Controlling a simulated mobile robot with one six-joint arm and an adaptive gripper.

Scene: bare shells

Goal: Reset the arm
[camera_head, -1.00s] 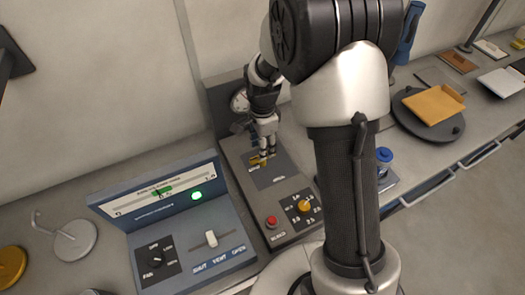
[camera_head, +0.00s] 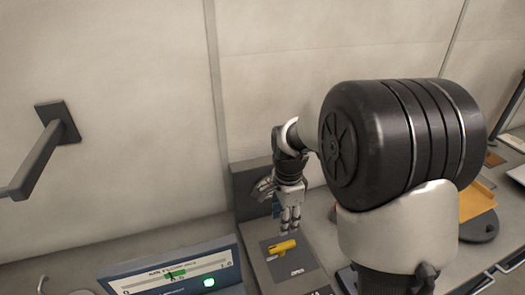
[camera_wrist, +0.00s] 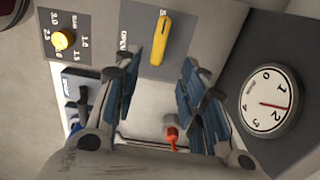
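My gripper (camera_head: 290,222) hangs fingers down just above the grey panel in the head view, at the end of my bent arm. In the wrist view its two blue-padded fingers (camera_wrist: 162,62) are spread, with nothing held between them. A yellow lever (camera_head: 283,246) lies on a dark plate below the fingertips, apart from them. In the wrist view the lever (camera_wrist: 160,40) shows just beyond the fingertips, by the word OPEN.
A round gauge (camera_wrist: 268,102) stands on an upright plate beside the gripper. A yellow knob (camera_wrist: 62,40) sits on a dial. A console with a green light (camera_head: 209,282) is at lower left. A wall bracket (camera_head: 55,125) juts out at left. A yellow folder-like piece (camera_head: 476,203) is at right.

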